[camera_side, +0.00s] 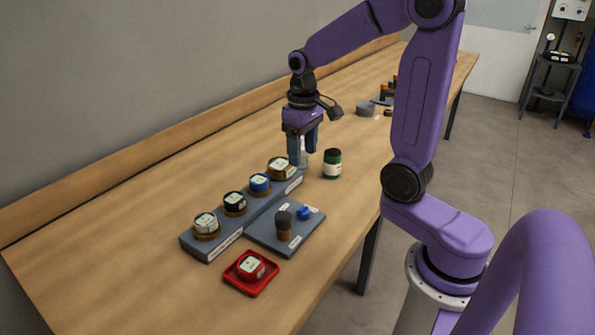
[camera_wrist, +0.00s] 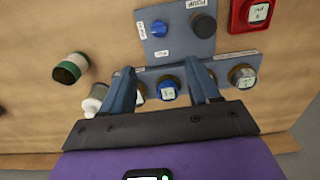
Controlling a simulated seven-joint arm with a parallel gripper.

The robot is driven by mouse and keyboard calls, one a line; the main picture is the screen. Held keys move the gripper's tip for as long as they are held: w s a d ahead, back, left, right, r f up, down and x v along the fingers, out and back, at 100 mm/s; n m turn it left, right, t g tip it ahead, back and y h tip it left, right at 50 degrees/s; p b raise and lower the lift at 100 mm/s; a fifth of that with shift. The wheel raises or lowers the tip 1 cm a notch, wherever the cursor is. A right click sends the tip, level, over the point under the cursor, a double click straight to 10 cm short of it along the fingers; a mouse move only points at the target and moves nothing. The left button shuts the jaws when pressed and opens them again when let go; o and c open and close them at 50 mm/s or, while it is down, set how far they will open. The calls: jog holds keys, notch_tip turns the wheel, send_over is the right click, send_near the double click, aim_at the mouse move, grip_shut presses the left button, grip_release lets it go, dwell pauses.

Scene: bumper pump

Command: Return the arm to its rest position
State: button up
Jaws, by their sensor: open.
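My gripper (camera_side: 305,156), purple with blue fingers, is open above the table near the far end of a grey rack (camera_side: 228,240). In the wrist view my gripper (camera_wrist: 160,70) has its fingers spread with nothing held between them. The rack bears a row of labelled jars: one with a gold lid (camera_side: 281,168), one blue (camera_side: 260,184), one black (camera_side: 235,203) and one pale (camera_side: 206,224). A white bottle (camera_wrist: 95,100) stands near the left finger in the wrist view and is partly hidden by the fingers in the side view. I cannot tell the exact clearance.
A green jar (camera_side: 332,163) stands right of my gripper. A grey plate (camera_side: 262,236) holds a dark knob (camera_side: 284,224) and a blue knob (camera_side: 304,212). Small items sit farther back; the near-left table is clear.

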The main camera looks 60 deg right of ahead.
jog(key=s+a+n, duration=0.7)
jog(key=s+a, duration=0.1)
jog(key=a, duration=0.1)
jog(key=s+a+f+n, duration=0.1)
jog(key=s+n, duration=0.4)
jog(key=s, duration=0.8)
jog(key=shift+a+f+n, duration=0.3)
jog(key=shift+a+f, duration=0.05)
jog(key=shift+a, duration=0.5)
